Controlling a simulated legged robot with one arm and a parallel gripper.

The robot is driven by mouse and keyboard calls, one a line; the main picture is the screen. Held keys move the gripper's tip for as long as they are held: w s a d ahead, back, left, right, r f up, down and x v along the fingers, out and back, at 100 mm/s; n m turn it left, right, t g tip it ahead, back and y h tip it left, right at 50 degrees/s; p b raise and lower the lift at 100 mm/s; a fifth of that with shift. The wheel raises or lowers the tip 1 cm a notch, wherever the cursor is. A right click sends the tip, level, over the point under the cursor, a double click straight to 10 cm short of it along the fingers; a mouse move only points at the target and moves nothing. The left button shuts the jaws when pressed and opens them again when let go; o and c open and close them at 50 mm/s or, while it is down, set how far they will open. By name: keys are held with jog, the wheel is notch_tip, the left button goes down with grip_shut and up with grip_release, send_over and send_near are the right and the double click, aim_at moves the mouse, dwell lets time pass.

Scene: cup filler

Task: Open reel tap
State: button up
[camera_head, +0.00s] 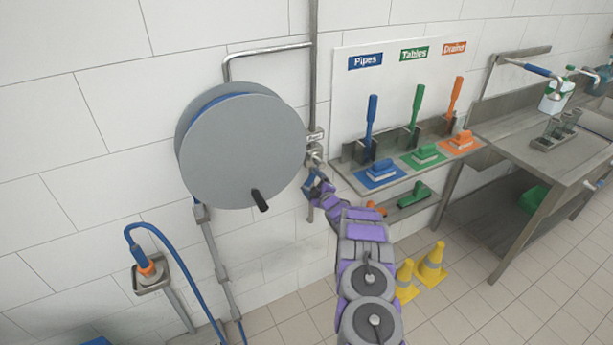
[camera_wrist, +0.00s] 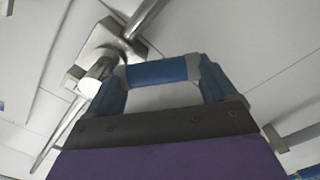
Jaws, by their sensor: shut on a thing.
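The round grey hose reel (camera_head: 243,150) is on the tiled wall, with a black crank knob (camera_head: 260,200) at its lower right. The metal reel tap (camera_head: 315,150) sits on the vertical pipe just right of the reel. My gripper (camera_head: 313,183) is at the tap, just below its body. In the wrist view, my gripper (camera_wrist: 160,85) has its blue fingers on either side of a blue bar, apparently the tap's handle (camera_wrist: 155,72), and is shut on it. The silver tap body (camera_wrist: 108,60) shows beside the left finger. Where the handle joins the tap is hidden.
A shelf with blue, green and orange brushes (camera_head: 423,155) is close on the right of my arm. Yellow cones (camera_head: 430,265) stand on the floor. A metal table (camera_head: 545,150) is further right. A blue hose (camera_head: 180,245) hangs below left.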

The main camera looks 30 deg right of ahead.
jog(key=shift+w+d+f+n+p, duration=0.1)
jog(key=shift+d+f+n+p, duration=0.2)
jog(key=shift+n, duration=0.55)
jog(key=shift+w+d+f+n+p, duration=0.1)
jog(key=shift+d+n+p, duration=0.3)
jog(key=shift+n, duration=0.45)
jog(key=shift+f, duration=0.1)
jog(key=o, duration=1.2)
jog(key=shift+o, duration=0.6)
jog(key=shift+f, duration=0.1)
jog(key=shift+s, duration=0.1)
